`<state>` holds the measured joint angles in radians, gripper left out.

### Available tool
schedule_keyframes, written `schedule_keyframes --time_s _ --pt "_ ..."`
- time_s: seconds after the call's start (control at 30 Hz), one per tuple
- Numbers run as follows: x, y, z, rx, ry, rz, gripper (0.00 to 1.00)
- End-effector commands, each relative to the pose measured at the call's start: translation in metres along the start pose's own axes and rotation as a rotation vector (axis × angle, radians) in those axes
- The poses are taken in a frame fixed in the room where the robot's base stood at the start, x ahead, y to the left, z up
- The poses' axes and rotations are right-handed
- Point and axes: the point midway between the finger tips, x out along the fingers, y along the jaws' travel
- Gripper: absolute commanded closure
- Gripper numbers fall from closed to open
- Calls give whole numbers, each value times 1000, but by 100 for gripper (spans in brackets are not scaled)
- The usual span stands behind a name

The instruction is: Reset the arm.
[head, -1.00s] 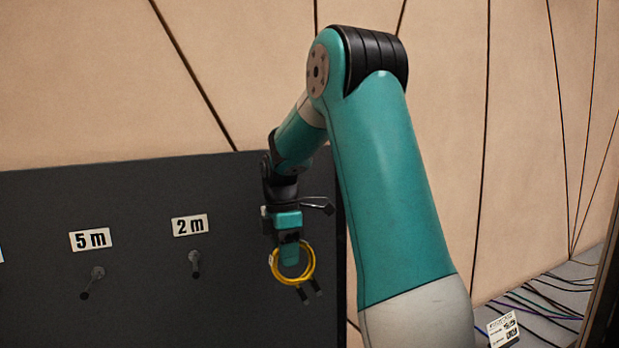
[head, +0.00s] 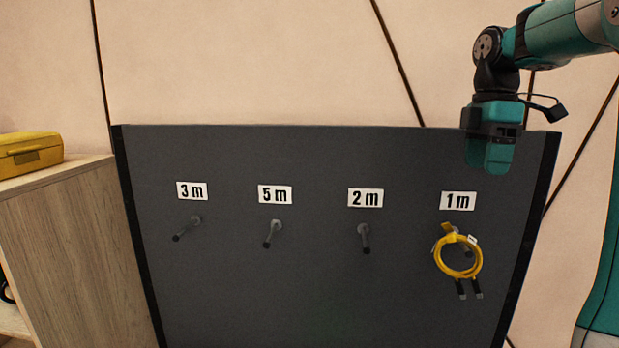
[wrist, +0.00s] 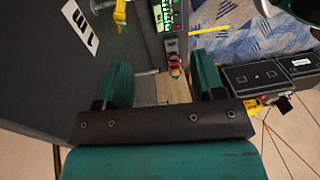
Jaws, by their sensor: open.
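My gripper (head: 490,165) is above and to the right of the 1 m label, near the top edge of the dark board. In the wrist view its two green fingers (wrist: 163,85) stand apart with nothing held between them. A coiled yellow cable (head: 480,262) with dark plugs hangs on the peg under the 1 m label (head: 458,201). The gripper is apart from the cable. In the wrist view, a yellow piece (wrist: 120,14) shows beside the board.
The dark board (head: 320,290) has empty pegs under the 3 m (head: 192,191), 5 m (head: 275,194) and 2 m (head: 365,198) labels. A wooden cabinet (head: 75,250) with a yellow case (head: 28,155) stands at left. Dark boxes (wrist: 262,77) lie right in the wrist view.

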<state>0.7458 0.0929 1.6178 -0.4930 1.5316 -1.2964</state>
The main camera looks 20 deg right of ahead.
Motion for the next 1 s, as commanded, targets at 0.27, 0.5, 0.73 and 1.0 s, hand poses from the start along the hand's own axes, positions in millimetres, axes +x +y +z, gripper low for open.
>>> schedule_keyframes --time_s 0.27,0.5,0.73,1.0 --pt "48 -14 -67 31 37 20 37" --pt "160 -100 -193 170 156 4 37" --pt "252 -209 -238 324 232 -88 37" --pt "284 -255 -238 408 251 -143 37"
